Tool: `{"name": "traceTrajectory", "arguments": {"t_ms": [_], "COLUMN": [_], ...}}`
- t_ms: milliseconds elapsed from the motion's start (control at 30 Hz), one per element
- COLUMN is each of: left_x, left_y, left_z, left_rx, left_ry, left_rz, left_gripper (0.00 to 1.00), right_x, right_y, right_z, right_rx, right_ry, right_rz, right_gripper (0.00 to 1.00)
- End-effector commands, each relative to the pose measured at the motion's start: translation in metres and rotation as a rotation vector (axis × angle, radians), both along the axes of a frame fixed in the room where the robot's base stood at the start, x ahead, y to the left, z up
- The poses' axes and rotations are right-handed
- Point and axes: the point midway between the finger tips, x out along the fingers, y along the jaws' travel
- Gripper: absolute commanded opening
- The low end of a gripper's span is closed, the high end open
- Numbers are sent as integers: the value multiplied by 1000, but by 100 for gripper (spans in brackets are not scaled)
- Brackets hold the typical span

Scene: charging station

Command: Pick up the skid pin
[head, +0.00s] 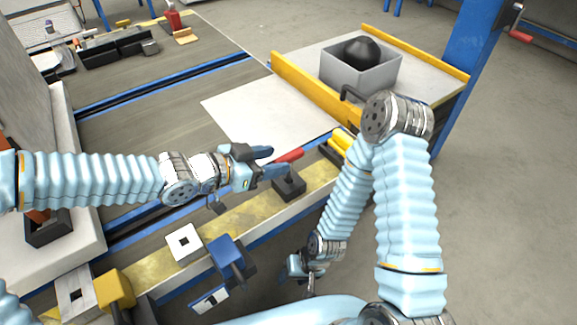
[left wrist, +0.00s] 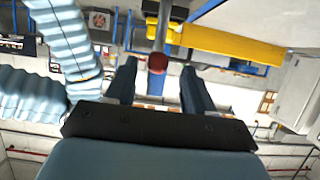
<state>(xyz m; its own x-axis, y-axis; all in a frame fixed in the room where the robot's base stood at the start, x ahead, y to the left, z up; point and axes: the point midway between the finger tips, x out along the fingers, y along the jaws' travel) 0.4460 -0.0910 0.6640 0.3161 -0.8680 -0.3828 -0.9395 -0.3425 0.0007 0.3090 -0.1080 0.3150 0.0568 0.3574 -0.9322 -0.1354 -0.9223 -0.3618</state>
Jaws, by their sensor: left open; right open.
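A red-handled pin (head: 290,156), which looks like the skid pin, stands by a black block (head: 289,185) on the worn yellow strip at the bench edge. My left gripper (head: 279,161) is open, with its blue fingers pointing right at the red part. In the left wrist view, a round red end (left wrist: 157,63) shows between the two spread fingers (left wrist: 159,70), with clear gaps on both sides. The pin's lower part is hidden in the head view. My right gripper (head: 307,277) is open and empty, low in front of the bench.
A grey bin (head: 348,80) with a black rounded object stands on a yellow-railed table (head: 310,90) at the back right. A blue block (head: 230,256), a yellow block (head: 114,288) and a pale square plate (head: 176,250) line the front edge. A white sheet (head: 265,115) lies clear behind.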

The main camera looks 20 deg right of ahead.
Motion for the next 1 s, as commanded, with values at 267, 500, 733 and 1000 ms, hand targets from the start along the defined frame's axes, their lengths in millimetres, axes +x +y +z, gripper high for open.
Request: {"name": "traceTrajectory", "arguments": {"t_ms": [267,500,733,1000], "left_x": [8,12,12,12], "left_y": [-37,-46,-46,-45], "left_z": [-12,-14,-14,-14], "left_rx": [-1,0,0,0], "left_ry": [-2,0,0,0], "left_rz": [-5,-2,-2,-2], "left_gripper": [53,53,35,0], "right_x": [2,3,3,3], "right_y": [-5,-7,-7,-7], "right_z": [-21,-22,-22,-22], "right_rx": [-9,-11,-10,-10], "right_ry": [-3,-5,-5,-5], "right_rz": [-10,-12,-12,-12], "right_gripper": [53,53,53,53]}}
